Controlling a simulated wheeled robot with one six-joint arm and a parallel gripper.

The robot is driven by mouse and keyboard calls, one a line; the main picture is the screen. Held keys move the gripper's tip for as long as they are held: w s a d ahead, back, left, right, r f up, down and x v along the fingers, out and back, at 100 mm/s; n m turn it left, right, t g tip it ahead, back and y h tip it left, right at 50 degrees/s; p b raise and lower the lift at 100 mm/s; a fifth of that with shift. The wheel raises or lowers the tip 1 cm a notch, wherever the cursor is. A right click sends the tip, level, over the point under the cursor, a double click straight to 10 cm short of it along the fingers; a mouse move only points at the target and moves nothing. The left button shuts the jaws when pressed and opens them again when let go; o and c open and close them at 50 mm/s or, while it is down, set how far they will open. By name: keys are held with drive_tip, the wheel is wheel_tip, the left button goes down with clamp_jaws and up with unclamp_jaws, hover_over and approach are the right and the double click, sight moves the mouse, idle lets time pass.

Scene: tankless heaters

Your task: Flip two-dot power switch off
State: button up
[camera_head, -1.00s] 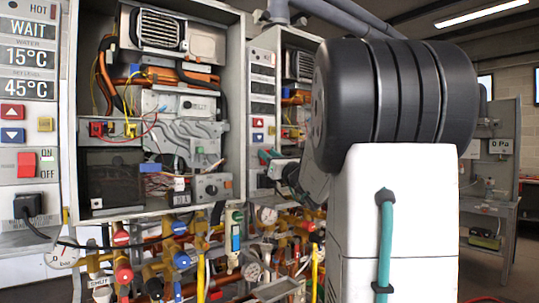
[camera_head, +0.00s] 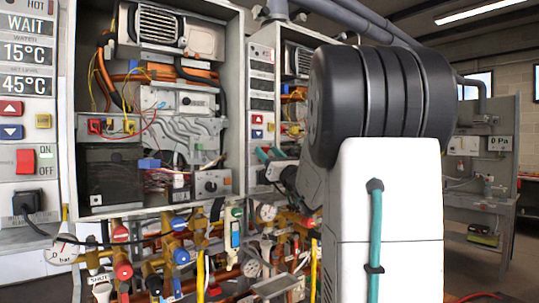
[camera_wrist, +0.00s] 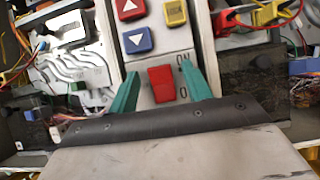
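A red rocker power switch (camera_wrist: 161,83) sits on a pale control panel in the wrist view, below a blue down button. Part of an "ON" label shows to its right; no dot marks can be made out. My gripper (camera_wrist: 162,76) is open, with one teal finger on each side of the switch and nothing held. Whether the fingers touch the panel cannot be told. In the head view my gripper (camera_head: 268,156) is at the second, farther heater's panel (camera_head: 261,100) and hides its switch. Another red switch (camera_head: 26,162) is on the nearer panel at the left.
In the wrist view, a red up button (camera_wrist: 128,8), a blue down button (camera_wrist: 138,40) and a yellow button (camera_wrist: 175,12) lie just above the switch. Open heater cabinets (camera_head: 238,100) with loose wires flank the panel. Pipes and valves (camera_head: 180,225) crowd the space below.

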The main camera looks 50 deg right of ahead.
drive_tip(key=v, duration=0.7)
drive_tip(key=shift+s+f, duration=0.2)
drive_tip(key=shift+s, duration=0.1)
drive_tip(key=shift+a, duration=0.1)
idle(0.3)
